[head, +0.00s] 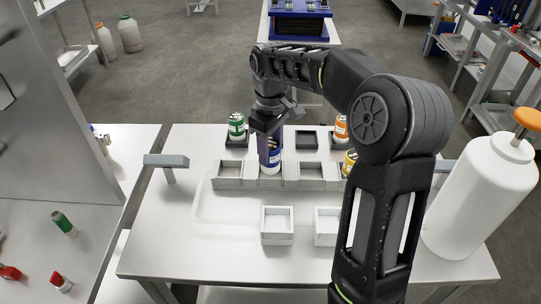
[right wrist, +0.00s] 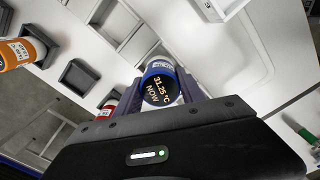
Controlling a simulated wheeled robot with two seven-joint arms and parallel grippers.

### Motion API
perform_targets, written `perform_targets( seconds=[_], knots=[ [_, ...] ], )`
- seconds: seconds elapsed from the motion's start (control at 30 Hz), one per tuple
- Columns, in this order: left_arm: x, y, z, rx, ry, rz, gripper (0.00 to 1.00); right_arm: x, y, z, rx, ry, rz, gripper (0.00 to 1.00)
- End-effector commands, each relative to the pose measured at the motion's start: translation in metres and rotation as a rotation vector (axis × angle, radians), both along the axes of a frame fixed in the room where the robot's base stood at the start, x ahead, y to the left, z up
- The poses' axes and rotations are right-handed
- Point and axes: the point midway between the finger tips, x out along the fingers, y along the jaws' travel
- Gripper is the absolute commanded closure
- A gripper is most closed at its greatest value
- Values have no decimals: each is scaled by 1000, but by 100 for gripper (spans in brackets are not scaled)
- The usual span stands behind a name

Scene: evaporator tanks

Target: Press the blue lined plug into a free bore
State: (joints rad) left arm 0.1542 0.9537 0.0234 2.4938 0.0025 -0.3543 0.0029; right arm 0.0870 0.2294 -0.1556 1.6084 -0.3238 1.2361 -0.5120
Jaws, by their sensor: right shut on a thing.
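The blue lined plug (right wrist: 160,84) has a blue rim, a white label and a dark top reading "31.25 °C NOW". My right gripper (head: 270,150) is shut on it, one finger on each side, and points down. In the head view the plug's lower part (head: 270,168) shows below the fingers, at the grey row of square bores (head: 228,184). Whether its base is inside a bore or just above cannot be told. The bores to its left (head: 231,168) and right (head: 311,171) look empty. A yellow plug (head: 349,160) stands at the row's right end. My left gripper is not in view.
Behind the row stand a green can (head: 236,124), an empty dark holder (head: 307,140) and an orange can (head: 341,128). Two white square trays (head: 278,238) (head: 325,239) stand in front. A large white bottle (head: 478,195) stands right. The table's left front is clear.

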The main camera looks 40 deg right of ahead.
Motion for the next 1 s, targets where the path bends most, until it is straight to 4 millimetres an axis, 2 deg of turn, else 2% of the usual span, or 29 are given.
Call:
perform_targets(
  seconds=[0.2,0.6,0.63,0.87,1.0],
  knots=[
    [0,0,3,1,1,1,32,-1,0,-27,0,2,0,100],
    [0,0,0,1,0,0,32,0,0,-32,0,1,0,100],
    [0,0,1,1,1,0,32,0,0,-32,1,1,0,52],
    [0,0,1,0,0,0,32,0,0,-31,0,2,0,33],
    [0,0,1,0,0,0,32,0,0,-31,1,1,0,32]
  ],
)
